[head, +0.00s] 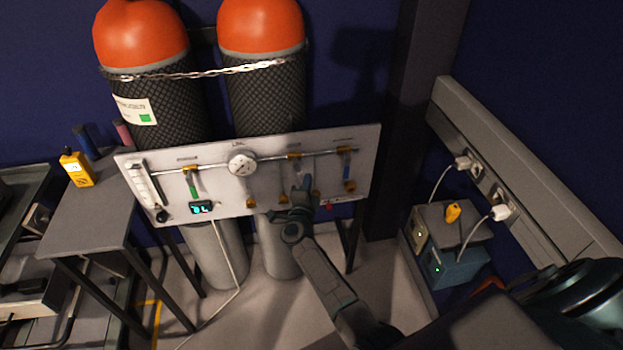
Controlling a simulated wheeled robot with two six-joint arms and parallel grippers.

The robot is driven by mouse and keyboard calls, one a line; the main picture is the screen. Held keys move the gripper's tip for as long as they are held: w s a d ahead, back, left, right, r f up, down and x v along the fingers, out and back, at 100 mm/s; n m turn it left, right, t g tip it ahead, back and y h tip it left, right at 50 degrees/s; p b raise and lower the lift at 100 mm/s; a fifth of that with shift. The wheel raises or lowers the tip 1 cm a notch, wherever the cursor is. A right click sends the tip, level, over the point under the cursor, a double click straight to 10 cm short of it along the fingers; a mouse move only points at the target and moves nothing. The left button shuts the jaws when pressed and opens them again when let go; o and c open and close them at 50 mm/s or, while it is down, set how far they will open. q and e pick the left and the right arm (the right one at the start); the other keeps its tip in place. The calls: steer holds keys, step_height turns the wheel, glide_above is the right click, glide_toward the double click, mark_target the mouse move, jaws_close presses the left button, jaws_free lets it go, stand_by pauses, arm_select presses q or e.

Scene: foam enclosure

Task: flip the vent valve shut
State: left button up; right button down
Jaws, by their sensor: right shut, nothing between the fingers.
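A white valve panel (225,190) stands tilted in front of two tall cylinders. A thin pipe crosses it with several brass lever valves. The left valve has a green lever (193,184) pointing down. The middle valve (294,157) sits just above my gripper, and its lever is largely hidden or hard to make out. The right valve has a blue lever (346,168) pointing down. The labels are too small to read, so I cannot tell which is the vent valve. My right gripper (304,188) is shut and empty, in front of the panel below the middle valve. My left gripper is out of view.
A round gauge (242,163) and a digital display (201,208) are on the panel. Orange-capped cylinders (262,95) are chained behind it. A grey table (88,212) with a yellow meter (76,169) stands left. A teal box (456,266) sits right by wall sockets.

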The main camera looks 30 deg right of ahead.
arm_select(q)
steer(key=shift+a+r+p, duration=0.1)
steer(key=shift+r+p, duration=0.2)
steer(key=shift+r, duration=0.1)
arm_select(e)
steer(key=shift+w+a+f+m+g, duration=0.15)
steer(key=shift+a+m+g, duration=0.15)
steer(key=shift+m, duration=0.4)
steer(key=shift+w+a+f+m+g, duration=0.1)
steer(key=shift+a+f+m+g, duration=0.1)
steer(key=shift+a+m, duration=0.35)
steer(key=shift+d, duration=0.1)
